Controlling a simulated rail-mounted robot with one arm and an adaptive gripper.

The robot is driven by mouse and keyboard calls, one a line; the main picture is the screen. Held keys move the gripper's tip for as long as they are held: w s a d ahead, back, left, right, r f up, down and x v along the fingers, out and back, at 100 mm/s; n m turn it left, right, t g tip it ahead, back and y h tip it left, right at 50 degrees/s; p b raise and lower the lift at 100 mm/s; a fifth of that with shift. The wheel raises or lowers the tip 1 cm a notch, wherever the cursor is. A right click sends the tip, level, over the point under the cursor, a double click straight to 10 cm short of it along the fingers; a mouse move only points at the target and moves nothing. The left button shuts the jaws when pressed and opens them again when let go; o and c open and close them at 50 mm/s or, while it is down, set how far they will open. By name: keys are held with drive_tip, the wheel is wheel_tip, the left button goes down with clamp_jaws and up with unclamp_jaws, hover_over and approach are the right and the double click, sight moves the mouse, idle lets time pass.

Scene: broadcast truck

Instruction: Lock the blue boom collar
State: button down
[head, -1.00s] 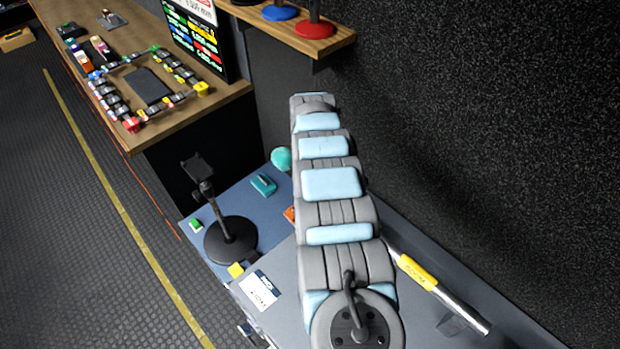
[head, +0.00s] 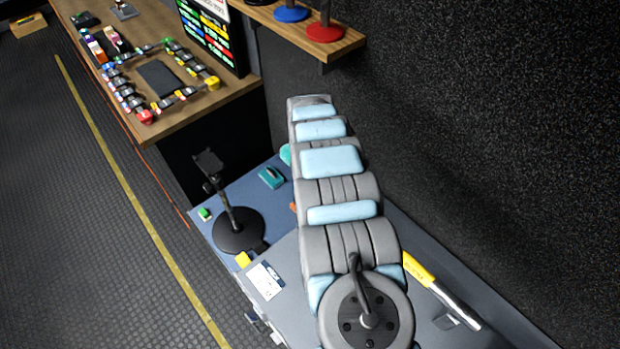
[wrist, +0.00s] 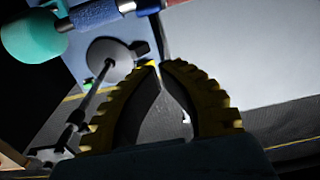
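In the wrist view a blue collar (wrist: 95,14) sits on the boom pole along the top edge, beside a teal foam ball (wrist: 30,36) at its left end. The head view shows the pole's yellow grip section (head: 418,270) and bare metal end to the right of my arm; my arm hides the collar there. My gripper (wrist: 160,66) has yellow ribbed fingers with the tips drawn together, and nothing is visible between them. It appears below and right of the collar in the wrist view, apart from it. The head view hides my gripper behind my arm.
A black stand with a round base (head: 238,232) stands on the blue mat left of my arm, near a teal block (head: 271,177). A white label card (head: 265,281) lies on the grey bench. A dark wall (head: 480,130) rises close on the right.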

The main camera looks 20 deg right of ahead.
wheel_tip(320, 180, up, 8)
drive_tip(key=d, duration=0.1)
drive_tip(key=shift+w+b, duration=0.25)
drive_tip(key=shift+b, duration=0.05)
drive_tip(key=shift+w+f, duration=0.1)
drive_tip(key=shift+f, duration=0.05)
idle(0.4)
